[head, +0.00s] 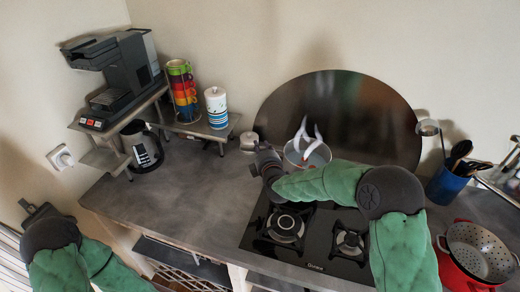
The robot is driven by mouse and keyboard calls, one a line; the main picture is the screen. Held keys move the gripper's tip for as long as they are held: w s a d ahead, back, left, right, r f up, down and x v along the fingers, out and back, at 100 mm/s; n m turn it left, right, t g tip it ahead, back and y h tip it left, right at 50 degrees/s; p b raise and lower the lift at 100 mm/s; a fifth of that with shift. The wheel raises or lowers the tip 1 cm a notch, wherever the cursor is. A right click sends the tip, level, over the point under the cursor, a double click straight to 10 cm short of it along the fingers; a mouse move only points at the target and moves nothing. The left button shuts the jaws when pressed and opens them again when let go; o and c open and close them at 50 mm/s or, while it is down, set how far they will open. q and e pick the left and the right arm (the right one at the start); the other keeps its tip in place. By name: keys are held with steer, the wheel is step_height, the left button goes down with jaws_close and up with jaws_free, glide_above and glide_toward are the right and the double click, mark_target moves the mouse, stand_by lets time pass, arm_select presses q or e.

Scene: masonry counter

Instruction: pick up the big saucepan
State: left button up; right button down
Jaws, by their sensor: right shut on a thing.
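The big saucepan (295,158) is a pale, round, open pan at the back of the black hob, in front of a dark round panel. My right arm reaches in from the right and bends left across the hob.
A red pot with a colander (482,250) stands at the right. A blue utensil holder (447,186) is behind it. A small lidded pot (249,141) sits left of the saucepan. A coffee machine (118,75) and stacked cups (183,90) stand at left. The counter's left-middle is clear.

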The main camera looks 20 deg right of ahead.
steer(key=s+r+p, duration=0.1)
steer(key=s+r, duration=0.5)
steer(key=s, duration=0.4)
stand_by(0.5)
steer(key=shift+d+r, duration=0.1)
